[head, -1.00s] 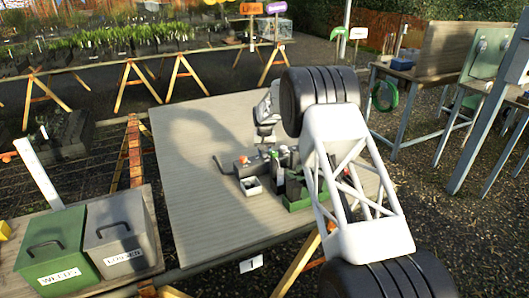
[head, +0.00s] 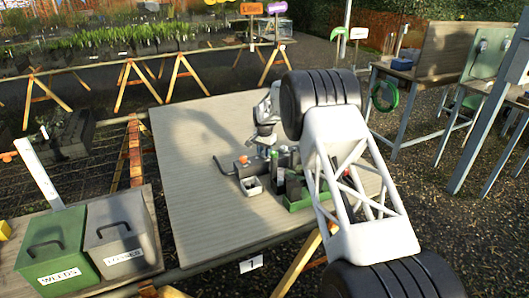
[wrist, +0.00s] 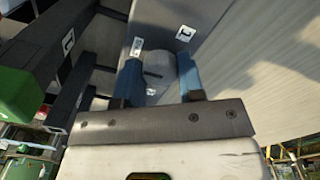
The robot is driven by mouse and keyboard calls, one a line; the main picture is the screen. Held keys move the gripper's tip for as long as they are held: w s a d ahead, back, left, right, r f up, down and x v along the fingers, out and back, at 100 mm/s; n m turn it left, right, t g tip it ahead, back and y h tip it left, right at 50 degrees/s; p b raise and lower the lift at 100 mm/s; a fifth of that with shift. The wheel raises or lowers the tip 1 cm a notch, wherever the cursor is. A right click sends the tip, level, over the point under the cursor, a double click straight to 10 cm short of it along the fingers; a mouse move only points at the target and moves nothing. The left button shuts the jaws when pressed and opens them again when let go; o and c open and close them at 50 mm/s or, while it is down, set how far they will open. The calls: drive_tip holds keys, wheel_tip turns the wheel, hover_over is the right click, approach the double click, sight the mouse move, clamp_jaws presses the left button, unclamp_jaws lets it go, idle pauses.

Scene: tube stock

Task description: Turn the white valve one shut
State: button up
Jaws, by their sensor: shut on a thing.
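A pale, round valve knob (wrist: 160,64) with a dark mark across it sits between my gripper's two blue fingers in the wrist view. My gripper (wrist: 159,80) is shut on this knob, one finger on each side. In the head view my gripper (head: 267,152) points down at the back of the dark valve assembly on the bench. The knob itself is hidden there behind the gripper and the assembly. I cannot read from the mark how far the valve is turned.
The grey bench (head: 200,190) is clear to the left and front. Small white labels (wrist: 185,33) are beside the knob. Green and grey bins (head: 122,235) stand at front left.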

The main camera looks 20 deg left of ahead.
drive_tip(key=o, duration=0.9)
drive_tip(key=shift+r, duration=0.1)
drive_tip(key=shift+r, duration=3.8)
